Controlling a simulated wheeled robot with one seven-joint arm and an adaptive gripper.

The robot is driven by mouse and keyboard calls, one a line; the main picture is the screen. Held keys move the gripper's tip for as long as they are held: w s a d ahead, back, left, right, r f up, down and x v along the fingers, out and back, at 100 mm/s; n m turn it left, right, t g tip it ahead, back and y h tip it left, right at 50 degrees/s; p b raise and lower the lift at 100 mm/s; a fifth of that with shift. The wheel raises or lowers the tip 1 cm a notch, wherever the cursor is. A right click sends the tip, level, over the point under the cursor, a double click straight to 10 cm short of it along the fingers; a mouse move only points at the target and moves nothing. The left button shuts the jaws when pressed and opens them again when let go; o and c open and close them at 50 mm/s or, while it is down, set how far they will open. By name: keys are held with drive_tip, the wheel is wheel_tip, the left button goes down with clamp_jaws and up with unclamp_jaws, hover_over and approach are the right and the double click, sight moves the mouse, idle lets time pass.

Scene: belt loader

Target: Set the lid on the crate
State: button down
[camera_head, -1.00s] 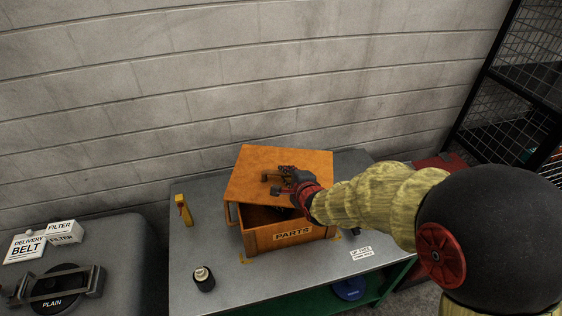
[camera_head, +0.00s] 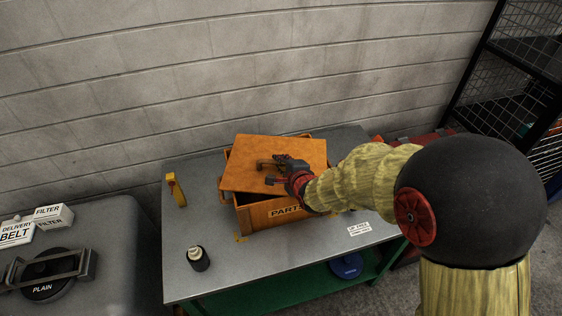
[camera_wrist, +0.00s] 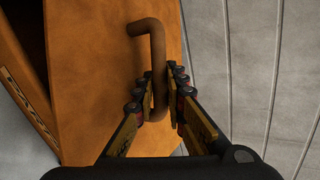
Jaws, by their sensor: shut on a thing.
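The orange lid (camera_head: 290,150) is above the orange crate (camera_head: 263,216) marked PARTS, shifted left and tilted over its opening. Part of the crate's dark inside shows under the lid's front edge. My gripper (camera_head: 268,173) is at the lid's bar handle. In the wrist view my gripper (camera_wrist: 162,104) is shut on the brown handle (camera_wrist: 152,45) of the lid (camera_wrist: 100,70), and the crate (camera_wrist: 22,85) shows at the left edge. I cannot tell whether the lid touches the crate's rim.
The grey table (camera_head: 190,230) also holds a yellow tool (camera_head: 176,190) at the left, a dark bottle (camera_head: 198,258) at the front left and a white label (camera_head: 359,229). A block wall (camera_head: 230,70) stands behind. A wire shelf (camera_head: 520,70) is at the right.

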idle(0.5)
drive_tip(key=c, duration=1.8)
unclamp_jaws()
drive_tip(key=shift+f, duration=0.1)
drive_tip(key=shift+o, duration=0.3)
drive_tip(key=shift+f, duration=0.1)
drive_tip(key=shift+s+d, duration=0.1)
drive_tip(key=shift+s, duration=0.05)
drive_tip(key=v, duration=1.1)
drive_tip(key=shift+s+r, duration=0.25)
drive_tip(key=shift+r, duration=0.1)
drive_tip(key=shift+d, duration=0.1)
